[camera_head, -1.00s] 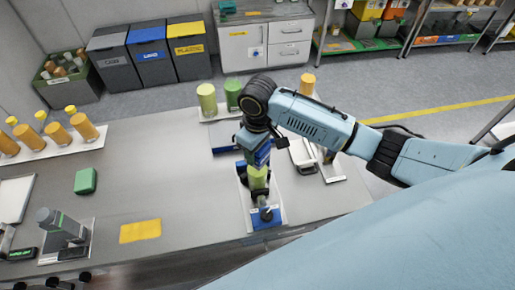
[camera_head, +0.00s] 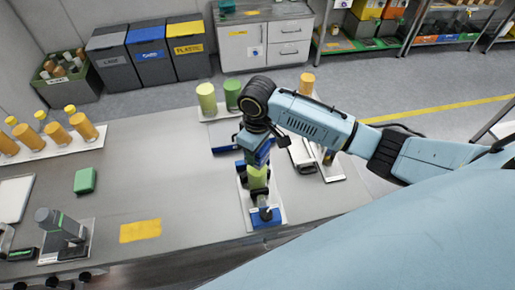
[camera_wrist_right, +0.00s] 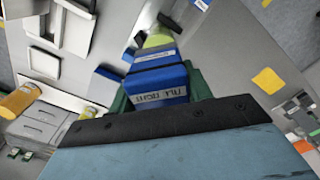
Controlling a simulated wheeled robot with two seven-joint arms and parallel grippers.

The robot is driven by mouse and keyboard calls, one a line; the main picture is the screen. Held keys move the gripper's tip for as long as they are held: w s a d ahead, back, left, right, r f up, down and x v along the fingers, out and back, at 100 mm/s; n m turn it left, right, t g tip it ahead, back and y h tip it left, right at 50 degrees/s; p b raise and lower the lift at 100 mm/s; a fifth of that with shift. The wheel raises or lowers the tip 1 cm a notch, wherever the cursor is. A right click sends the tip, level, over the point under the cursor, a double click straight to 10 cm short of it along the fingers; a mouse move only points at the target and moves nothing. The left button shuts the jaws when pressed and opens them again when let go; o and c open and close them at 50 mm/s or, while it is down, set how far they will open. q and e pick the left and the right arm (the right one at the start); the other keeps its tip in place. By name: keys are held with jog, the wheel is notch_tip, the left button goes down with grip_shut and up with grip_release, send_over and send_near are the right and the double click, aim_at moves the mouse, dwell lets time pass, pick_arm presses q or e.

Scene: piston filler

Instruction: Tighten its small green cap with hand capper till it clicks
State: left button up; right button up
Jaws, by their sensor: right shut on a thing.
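My right gripper (camera_head: 256,147) reaches down over the workbench and is shut on the blue hand capper (camera_wrist_right: 158,82), which carries a printed label. Below the capper stands a bottle of lime-green liquid (camera_head: 257,174), seen from above in the wrist view (camera_wrist_right: 158,40). The bottle is in a dark holder on a white plate with a blue part (camera_head: 266,217) at its front. The capper sits right over the bottle's top. The small green cap is hidden, so I cannot tell how it sits. My left gripper is not in view.
Behind the arm stand two green bottles (camera_head: 207,97) and an orange one (camera_head: 306,83). A yellow mat (camera_head: 140,231), a green block (camera_head: 85,180) and a grey device (camera_head: 60,224) lie to the left. The bench between the mat and the arm is clear.

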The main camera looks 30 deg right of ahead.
jog(key=m, duration=0.6)
jog(key=shift+a, duration=0.1)
jog(key=shift+r, duration=3.05)
